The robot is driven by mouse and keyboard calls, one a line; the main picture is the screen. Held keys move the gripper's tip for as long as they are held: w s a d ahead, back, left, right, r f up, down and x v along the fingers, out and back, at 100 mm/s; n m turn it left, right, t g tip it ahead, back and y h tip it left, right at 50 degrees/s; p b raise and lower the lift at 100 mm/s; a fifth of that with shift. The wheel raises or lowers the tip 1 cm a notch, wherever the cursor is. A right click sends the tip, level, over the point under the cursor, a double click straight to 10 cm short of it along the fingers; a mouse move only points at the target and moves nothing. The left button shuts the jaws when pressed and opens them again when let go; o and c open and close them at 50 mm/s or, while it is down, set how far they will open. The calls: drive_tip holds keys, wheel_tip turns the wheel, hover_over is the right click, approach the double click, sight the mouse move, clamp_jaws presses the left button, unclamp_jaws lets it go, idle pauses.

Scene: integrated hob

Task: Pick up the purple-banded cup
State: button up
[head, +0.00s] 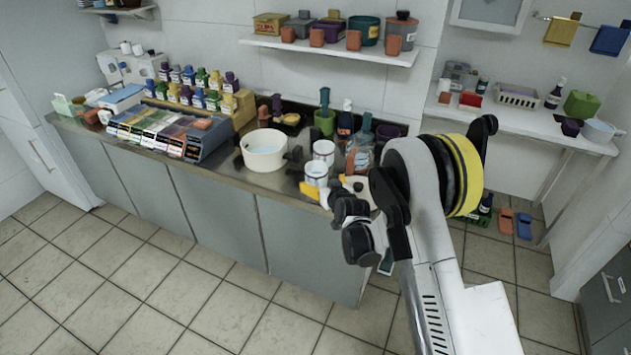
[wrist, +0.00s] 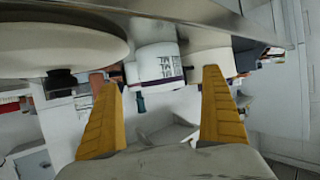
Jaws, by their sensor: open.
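The purple-banded cup (wrist: 158,64) is white with dark print and a thin purple band. In the wrist view, where the scene looks upside down, it shows between my two yellow fingers, beyond their tips. My gripper (wrist: 160,82) is open with nothing between the fingers. A second pale cup (wrist: 207,62) is beside it, partly behind the right finger. In the head view two white cups, a rear one (head: 324,151) and a front one (head: 316,173), stand at the counter's front edge near my gripper (head: 332,188). Their bands are too small to tell apart there.
A white pot (head: 265,158) stands left of the cups and also fills the upper left of the wrist view (wrist: 60,45). A glass jar (head: 361,150) and a green container (head: 325,122) stand behind the cups. Boxes and bottles crowd the counter's left half.

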sight(320, 180)
drive_tip(key=x, duration=0.3)
drive_tip(key=shift+b, duration=0.4)
drive_tip(key=b+x, duration=0.2)
drive_tip(key=x, duration=0.2)
drive_tip(key=shift+s+f, duration=0.1)
drive_tip(key=shift+f, duration=0.05)
drive_tip(key=shift+w+a+f+b, duration=0.15)
drive_tip(key=shift+w+b, duration=0.15)
drive_tip(key=shift+w, duration=0.2)
drive_tip(key=c, duration=1.4)
